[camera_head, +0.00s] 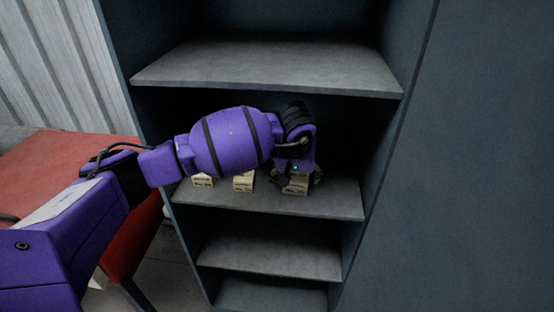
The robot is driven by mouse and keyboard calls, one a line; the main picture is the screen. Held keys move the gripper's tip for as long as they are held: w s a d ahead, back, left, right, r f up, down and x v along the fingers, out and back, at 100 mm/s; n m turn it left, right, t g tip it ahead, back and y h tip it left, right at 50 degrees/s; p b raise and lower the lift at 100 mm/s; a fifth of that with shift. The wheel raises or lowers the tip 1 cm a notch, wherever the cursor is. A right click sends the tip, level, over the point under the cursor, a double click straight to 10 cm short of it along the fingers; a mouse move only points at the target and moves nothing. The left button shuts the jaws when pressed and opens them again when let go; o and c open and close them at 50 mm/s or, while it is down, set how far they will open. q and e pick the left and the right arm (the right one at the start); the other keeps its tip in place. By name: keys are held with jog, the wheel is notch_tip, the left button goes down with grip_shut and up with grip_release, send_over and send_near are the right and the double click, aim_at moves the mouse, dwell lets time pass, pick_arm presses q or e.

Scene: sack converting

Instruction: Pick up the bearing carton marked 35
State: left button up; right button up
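Small cream cartons with dark print stand on the middle shelf (335,200) of a dark cabinet. One carton (203,181) is at the left and another (243,183) is near the middle. At the right is a third carton spot (295,188), where one carton seems to sit on another. The print is too small to read surely, so I cannot tell which is marked 35. My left gripper (298,178) is over the right-hand cartons, its dark fingers spread to either side, and it hides part of them. My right gripper is not in view.
An upper shelf (270,70) is above my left arm, and lower shelves (270,250) below; all look empty. The cabinet's side panel (460,150) stands close on the right. A red-topped table (50,165) is at the left.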

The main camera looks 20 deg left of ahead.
pick_arm(q)
jog(key=shift+w+r, duration=0.1)
jog(key=c, duration=1.4)
